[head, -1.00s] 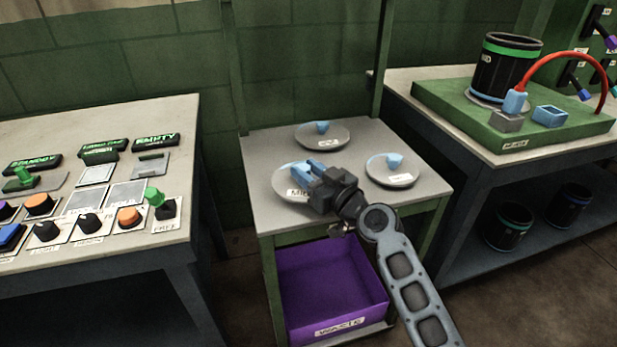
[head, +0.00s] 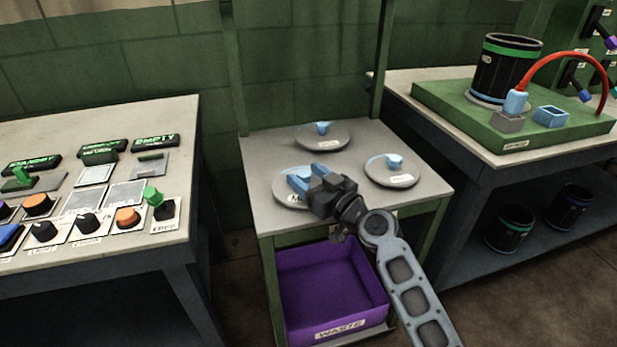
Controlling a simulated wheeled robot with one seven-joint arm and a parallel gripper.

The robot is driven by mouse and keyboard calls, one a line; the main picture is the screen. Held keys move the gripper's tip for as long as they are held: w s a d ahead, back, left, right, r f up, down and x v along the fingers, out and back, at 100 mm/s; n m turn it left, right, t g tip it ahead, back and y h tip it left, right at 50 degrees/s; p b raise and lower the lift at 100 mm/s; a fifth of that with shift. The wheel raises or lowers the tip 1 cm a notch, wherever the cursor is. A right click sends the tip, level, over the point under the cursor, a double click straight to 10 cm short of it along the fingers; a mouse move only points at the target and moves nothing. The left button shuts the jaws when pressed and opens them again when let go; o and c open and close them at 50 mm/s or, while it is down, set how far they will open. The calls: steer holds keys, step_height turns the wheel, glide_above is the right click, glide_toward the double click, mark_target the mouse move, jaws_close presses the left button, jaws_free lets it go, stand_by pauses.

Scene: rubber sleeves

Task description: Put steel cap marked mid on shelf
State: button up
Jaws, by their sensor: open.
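Three round steel caps with blue knobs lie on the grey shelf top (head: 256,150). The front-left cap (head: 284,193) carries a label that starts with "M", partly covered by my gripper.
A purple waste bin (head: 330,285) stands under the shelf top. A control bench (head: 110,240) with knobs is at left. At right, a bench holds a green board (head: 450,115) with a black drum (head: 503,70) and a red hose (head: 560,58). Two black buckets sit below.

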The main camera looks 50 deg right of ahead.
steer(key=shift+r, duration=0.2)
steer(key=b+v, duration=0.3)
steer(key=v, duration=0.9)
steer(key=s+a+f+g, duration=0.3)
steer(key=s+a+f, duration=0.4)
steer(key=s+a, duration=0.35)
steer(key=s+a+r+n+y, duration=0.1)
steer(key=s+a+r+y, duration=0.1)
steer(key=s+a, duration=0.3)
steer(key=s+a+r+n+y, duration=0.1)
steer(key=s+a+r, duration=0.2)
steer(key=s, duration=0.7)
steer(key=shift+a+r+y, duration=0.4)
steer(key=shift+a, duration=0.7)
